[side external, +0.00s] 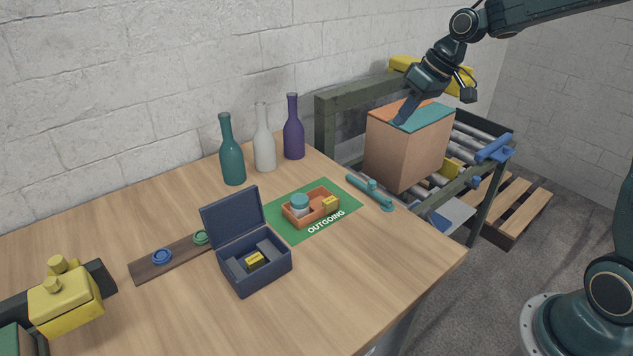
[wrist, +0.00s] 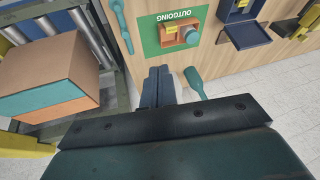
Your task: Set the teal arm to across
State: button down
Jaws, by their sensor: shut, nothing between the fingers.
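The teal arm (side external: 359,186) is a slim bar with a round raised knob partway along it. It lies near the table's right edge, roughly parallel to that edge, beside the green OUTGOING mat. In the wrist view, the teal arm (wrist: 121,22) shows at the top, left of the mat, with its upper end cut off by the frame. My gripper (side external: 399,121) is shut and empty. It appears over the cardboard box in the side view, well above and apart from the teal arm. The fingertips (wrist: 159,70) point toward the table in the wrist view.
Teal (side external: 232,160), white (side external: 264,150) and purple (side external: 293,138) bottles stand at the table's back. The OUTGOING mat (side external: 342,197) holds an orange tray (side external: 297,219). An open navy box (side external: 265,275) stands nearby. A cardboard box (side external: 398,155) sits on the roller conveyor. The front table area is clear.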

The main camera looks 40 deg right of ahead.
jog(key=y, duration=0.1)
send_over(368, 186)
jog(key=s+d, duration=0.3)
jog(key=s, duration=0.1)
notch_tip(368, 186, down, 8)
jog(key=r, duration=0.1)
jog(key=w+d+f+y, duration=0.2)
jog(key=d+f, duration=0.4)
jog(key=f, duration=0.4)
jog(key=shift+w+d+f, duration=0.2)
jog(key=shift+w, duration=0.1)
jog(key=shift+x, duration=5.05)
